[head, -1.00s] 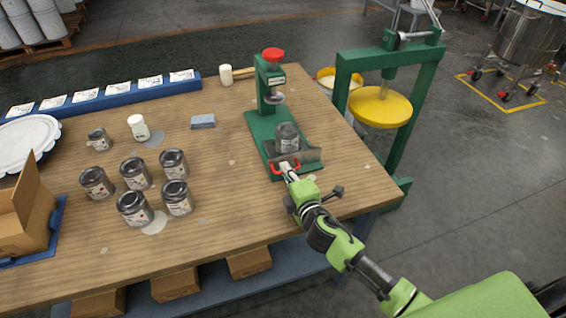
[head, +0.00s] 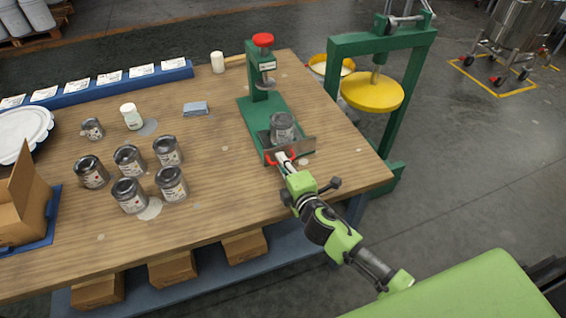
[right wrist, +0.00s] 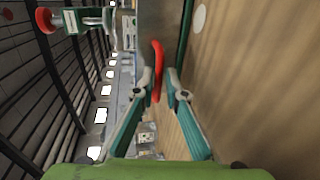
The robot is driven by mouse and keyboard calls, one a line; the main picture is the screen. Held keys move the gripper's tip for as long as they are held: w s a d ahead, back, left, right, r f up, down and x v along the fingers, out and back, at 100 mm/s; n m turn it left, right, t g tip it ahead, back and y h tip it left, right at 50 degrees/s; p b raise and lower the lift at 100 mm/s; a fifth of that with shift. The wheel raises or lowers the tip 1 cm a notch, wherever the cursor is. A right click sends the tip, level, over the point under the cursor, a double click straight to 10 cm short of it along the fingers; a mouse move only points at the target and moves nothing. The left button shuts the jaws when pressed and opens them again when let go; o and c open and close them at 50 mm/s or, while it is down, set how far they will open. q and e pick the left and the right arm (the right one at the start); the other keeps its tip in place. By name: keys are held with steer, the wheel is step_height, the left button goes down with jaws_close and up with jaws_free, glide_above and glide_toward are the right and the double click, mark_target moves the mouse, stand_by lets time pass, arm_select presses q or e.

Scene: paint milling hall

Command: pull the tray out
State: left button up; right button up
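The grey metal tray (head: 305,146) sits on the green base of a press (head: 256,110) with a red knob. It sticks out past the base's near end. A dark-lidded jar (head: 282,128) with a label stands upright on it. The tray has a red handle (head: 275,157), which also shows in the right wrist view (right wrist: 158,68). My right gripper (head: 282,157) is at this handle. In the right wrist view its two fingers (right wrist: 158,80) are closed in on either side of the red handle. My left gripper is not in view.
Several similar jars (head: 130,160) stand on the left of the wooden table (head: 215,210). A green frame with a yellow disc (head: 372,92) stands beyond the right edge.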

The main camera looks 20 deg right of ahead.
steer(key=shift+s, duration=0.25)
steer(key=v, duration=1.1)
steer(key=shift+s, duration=0.3)
